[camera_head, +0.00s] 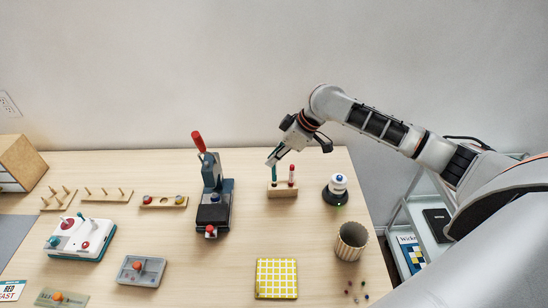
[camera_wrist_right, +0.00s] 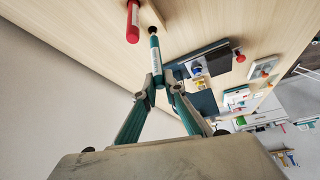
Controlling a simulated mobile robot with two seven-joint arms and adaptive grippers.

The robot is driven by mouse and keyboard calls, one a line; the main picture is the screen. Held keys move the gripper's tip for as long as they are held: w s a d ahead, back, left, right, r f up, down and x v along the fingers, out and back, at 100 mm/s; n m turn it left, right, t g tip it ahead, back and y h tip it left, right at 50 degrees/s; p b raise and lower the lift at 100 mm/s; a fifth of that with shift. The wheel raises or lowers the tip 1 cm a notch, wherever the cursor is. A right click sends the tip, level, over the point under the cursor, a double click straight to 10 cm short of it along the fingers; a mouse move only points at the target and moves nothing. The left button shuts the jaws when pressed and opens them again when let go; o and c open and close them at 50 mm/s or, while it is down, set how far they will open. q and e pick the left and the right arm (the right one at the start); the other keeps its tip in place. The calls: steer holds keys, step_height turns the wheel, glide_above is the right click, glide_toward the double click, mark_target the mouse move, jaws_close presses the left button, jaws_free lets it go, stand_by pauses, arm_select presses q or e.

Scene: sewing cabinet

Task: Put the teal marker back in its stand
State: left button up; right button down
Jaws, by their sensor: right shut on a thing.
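The teal marker (camera_head: 274,172) is upright above the left part of the wooden stand (camera_head: 283,193). My right gripper (camera_head: 274,160) is shut on its upper part. In the right wrist view the teal marker (camera_wrist_right: 155,58) is between the fingertips (camera_wrist_right: 157,82), and its narrow tip shows near the stand's edge (camera_wrist_right: 154,14). The tip looks just outside the stand; the exact gap is hard to tell. A red marker (camera_head: 291,174) stands upright in the stand's right part and also shows in the wrist view (camera_wrist_right: 132,22). My left gripper is out of view.
A dark press with a red handle (camera_head: 212,202) stands left of the stand. A white and black device (camera_head: 336,190) is close on the right. A ribbed cup (camera_head: 351,241) and a yellow checked pad (camera_head: 276,278) lie nearer. Table between pad and stand is clear.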

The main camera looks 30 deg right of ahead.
steer(key=shift+f, duration=2)
stand_by(4.0)
steer(key=c, duration=2)
jaws_free()
steer(key=v, duration=1.2)
